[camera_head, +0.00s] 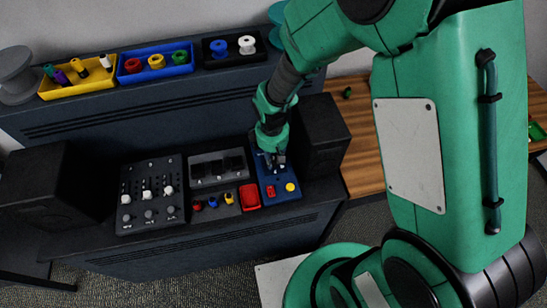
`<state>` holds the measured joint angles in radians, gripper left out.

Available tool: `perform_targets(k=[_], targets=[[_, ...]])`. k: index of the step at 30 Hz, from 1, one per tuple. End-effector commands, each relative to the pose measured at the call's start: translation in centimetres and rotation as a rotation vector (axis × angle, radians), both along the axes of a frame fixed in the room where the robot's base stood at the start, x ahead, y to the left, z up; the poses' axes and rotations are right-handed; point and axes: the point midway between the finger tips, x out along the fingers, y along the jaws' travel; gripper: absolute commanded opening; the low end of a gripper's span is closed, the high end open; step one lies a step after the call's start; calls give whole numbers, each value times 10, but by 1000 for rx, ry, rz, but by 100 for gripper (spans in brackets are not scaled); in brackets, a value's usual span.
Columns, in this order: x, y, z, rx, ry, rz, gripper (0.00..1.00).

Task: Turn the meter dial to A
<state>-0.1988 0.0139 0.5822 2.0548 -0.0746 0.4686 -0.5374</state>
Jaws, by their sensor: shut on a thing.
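My gripper (275,164) points down at the upper part of a blue panel (288,202) on the dark console. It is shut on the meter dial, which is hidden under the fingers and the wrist. The letters around the dial cannot be read, so I cannot tell where it points. Lower on the same panel are a small red part (270,191) and a yellow round knob (290,187), both clear of the gripper.
Left of the panel are a red box (249,197), small coloured plugs (212,202) and a mixer with sliders (150,195). A black speaker (324,134) stands close to the right of my gripper. Yellow, blue and black trays (154,75) sit on the back shelf.

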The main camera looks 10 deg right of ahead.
Motion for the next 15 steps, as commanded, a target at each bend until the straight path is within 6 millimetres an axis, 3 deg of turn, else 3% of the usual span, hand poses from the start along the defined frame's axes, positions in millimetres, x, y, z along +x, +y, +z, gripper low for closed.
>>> perform_targets(k=[15], targets=[[1, 0, 1, 0, 0, -461, 1]])
